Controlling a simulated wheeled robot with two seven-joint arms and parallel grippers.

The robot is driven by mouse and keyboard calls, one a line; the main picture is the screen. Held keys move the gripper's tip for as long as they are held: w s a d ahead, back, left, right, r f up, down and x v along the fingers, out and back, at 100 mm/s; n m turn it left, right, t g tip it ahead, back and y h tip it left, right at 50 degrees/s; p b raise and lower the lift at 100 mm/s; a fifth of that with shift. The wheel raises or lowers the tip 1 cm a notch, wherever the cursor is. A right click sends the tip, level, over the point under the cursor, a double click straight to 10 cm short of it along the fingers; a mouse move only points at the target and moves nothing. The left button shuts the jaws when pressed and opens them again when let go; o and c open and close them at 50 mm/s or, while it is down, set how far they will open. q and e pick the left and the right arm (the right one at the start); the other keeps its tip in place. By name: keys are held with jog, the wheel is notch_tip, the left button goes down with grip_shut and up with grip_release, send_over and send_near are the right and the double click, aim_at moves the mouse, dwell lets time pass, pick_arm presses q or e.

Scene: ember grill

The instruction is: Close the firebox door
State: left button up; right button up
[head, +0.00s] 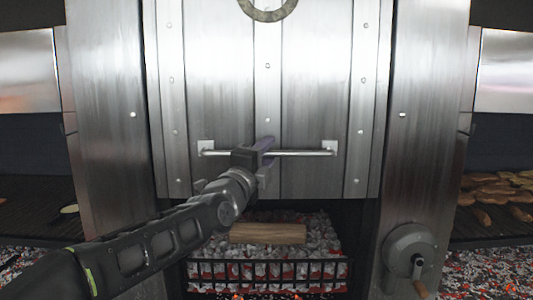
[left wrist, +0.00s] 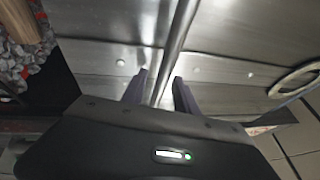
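The firebox door (head: 225,90) is a riveted steel panel with a horizontal bar handle (head: 305,152) near its lower edge. It stands raised, with the firebox opening showing below it. My left gripper (head: 266,146) is at the middle of the handle. In the left wrist view, the fingers of the left gripper (left wrist: 160,78) stand apart on either side of the handle bar (left wrist: 178,35), with gaps visible beside the bar. The door's steel face (left wrist: 235,70) lies beyond the fingers. My right gripper is in neither view.
Below the door, a wooden log (head: 268,233) lies on glowing coals behind a black grate (head: 268,275). A crank wheel (head: 408,248) with a wooden handle is on the right post. Grills flank the firebox; the right one holds food (head: 497,190).

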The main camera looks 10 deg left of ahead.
pick_arm(q)
grip_shut()
dwell(1.3)
